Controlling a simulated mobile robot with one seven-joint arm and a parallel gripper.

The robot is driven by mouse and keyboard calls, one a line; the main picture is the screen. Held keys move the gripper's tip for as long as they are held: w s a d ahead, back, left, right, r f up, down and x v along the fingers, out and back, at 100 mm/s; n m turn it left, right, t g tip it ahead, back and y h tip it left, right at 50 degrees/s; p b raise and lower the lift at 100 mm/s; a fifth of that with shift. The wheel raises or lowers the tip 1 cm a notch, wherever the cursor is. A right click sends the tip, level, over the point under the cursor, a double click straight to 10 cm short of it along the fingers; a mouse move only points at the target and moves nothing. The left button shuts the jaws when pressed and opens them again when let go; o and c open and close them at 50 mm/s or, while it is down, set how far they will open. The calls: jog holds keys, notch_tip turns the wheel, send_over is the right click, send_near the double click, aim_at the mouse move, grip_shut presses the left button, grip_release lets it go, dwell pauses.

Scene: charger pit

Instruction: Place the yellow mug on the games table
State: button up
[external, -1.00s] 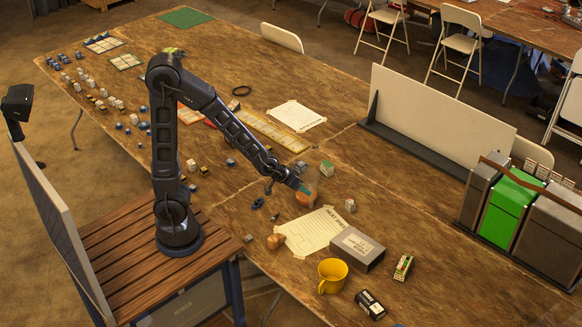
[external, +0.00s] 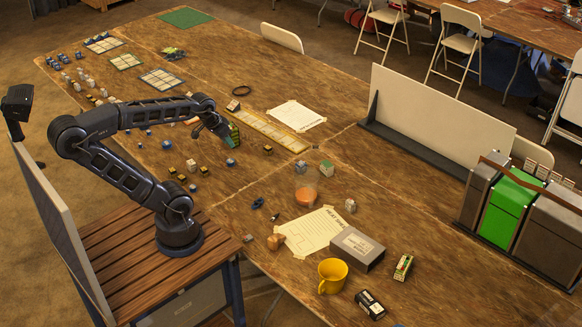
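The yellow mug (external: 332,276) stands upright near the front edge of the long wooden table (external: 440,285), with its handle toward the lower left. The table is covered with game pieces. My gripper (external: 228,138) is over the middle of the table, far up and left of the mug and apart from it. Its fingertips look teal. A small green and yellow thing (external: 235,131) shows right at the fingertips. I cannot tell whether it is held, or how far the fingers are open.
A grey box (external: 357,249), a paper sheet (external: 312,232) and a black box (external: 370,304) lie around the mug. A glass with orange contents (external: 306,194) stands behind the sheet. A white upright panel (external: 440,105) stands at the right. Small pieces crowd the left side.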

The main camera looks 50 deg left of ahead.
jog(key=shift+o, duration=0.4)
jog(key=s+a, duration=0.1)
jog(key=s+a+r, duration=0.1)
jog(key=s, duration=0.1)
jog(key=shift+y, duration=0.3)
jog(key=shift+w, duration=0.1)
